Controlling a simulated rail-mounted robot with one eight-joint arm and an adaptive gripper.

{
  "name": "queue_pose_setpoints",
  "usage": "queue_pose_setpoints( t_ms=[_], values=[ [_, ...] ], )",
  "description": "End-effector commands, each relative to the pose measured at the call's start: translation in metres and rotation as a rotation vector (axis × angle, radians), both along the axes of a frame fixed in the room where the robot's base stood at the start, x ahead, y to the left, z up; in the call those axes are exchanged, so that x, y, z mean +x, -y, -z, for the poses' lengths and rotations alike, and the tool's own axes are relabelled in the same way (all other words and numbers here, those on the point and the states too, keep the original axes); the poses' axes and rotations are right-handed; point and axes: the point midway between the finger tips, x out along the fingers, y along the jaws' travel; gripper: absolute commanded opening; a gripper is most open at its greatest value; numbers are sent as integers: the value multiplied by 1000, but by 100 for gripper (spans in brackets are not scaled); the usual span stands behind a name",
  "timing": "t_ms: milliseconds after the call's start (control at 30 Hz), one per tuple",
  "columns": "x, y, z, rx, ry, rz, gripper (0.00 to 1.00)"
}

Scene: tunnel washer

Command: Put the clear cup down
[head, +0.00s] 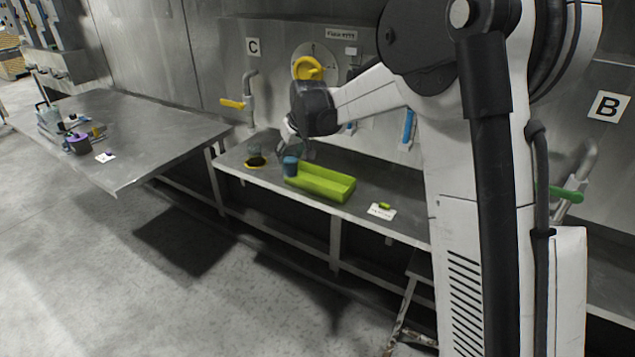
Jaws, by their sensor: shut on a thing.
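My gripper (296,150) points down above the left end of the green tray. It is shut on what looks like the clear cup (295,147), which is small, see-through and hard to make out between the fingers. A blue cup (290,166) is just below the fingers at the tray's left end. I cannot tell whether the held cup touches it. The lime green tray (325,186) lies on the grey bench.
A dark round mat with a yellow rim (255,162) lies left of the tray, with a see-through shape above it. A yellow-handled valve (232,104) juts from the wall. Another table (150,150) stands left.

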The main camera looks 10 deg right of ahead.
Motion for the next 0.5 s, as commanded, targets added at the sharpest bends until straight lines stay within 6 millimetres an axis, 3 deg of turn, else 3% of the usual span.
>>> queue_pose_setpoints(
  t_ms=[233,500],
  values=[
    [28,-7,-3,2,17,-98,11],
    [62,22,23,4,18,-98,11]
  ],
)
